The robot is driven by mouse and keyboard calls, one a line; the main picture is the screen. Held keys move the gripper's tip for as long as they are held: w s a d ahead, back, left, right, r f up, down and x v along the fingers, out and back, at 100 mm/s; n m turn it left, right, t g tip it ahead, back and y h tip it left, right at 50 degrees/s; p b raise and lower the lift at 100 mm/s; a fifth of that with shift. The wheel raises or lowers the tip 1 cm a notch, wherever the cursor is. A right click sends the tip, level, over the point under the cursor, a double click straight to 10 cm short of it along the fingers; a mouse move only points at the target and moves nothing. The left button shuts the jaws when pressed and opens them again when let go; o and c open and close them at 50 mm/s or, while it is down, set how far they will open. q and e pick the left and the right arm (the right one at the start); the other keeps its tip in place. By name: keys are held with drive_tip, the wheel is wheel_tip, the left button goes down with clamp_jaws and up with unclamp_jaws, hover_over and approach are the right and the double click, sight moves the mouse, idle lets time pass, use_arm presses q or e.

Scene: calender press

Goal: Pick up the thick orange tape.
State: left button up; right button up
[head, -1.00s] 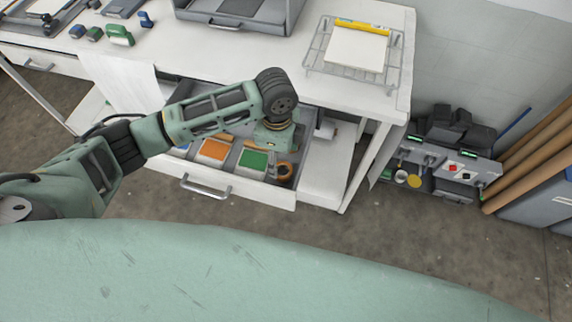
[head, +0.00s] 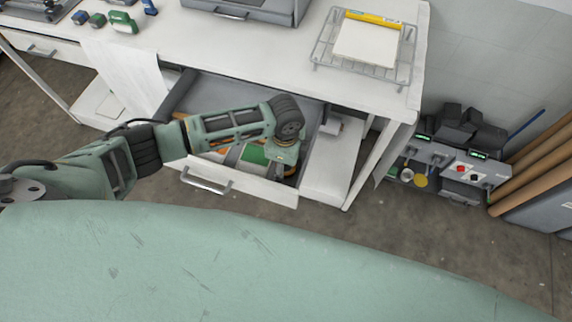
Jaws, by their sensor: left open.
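The orange tape (head: 291,169) lies in the right part of the open drawer (head: 262,188). Only a small orange bit of it shows, as my gripper covers most of it. My left arm reaches in from the left, and its wrist bends down over the drawer. My left gripper (head: 287,168) points down, right at or just above the tape, with its jaws open. The fingertips are mostly hidden by the wrist, so I cannot tell whether they touch the tape. My right gripper does not show.
A green pad (head: 255,153) lies in the drawer left of the gripper, with an orange one beside it, partly covered by my arm. The drawer's front wall and handle (head: 207,183) are close. A wire rack (head: 328,52) stands on the white tabletop above.

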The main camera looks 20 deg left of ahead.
use_arm(q)
drive_tip(key=shift+c, duration=0.4)
drive_tip(key=c, duration=1.1)
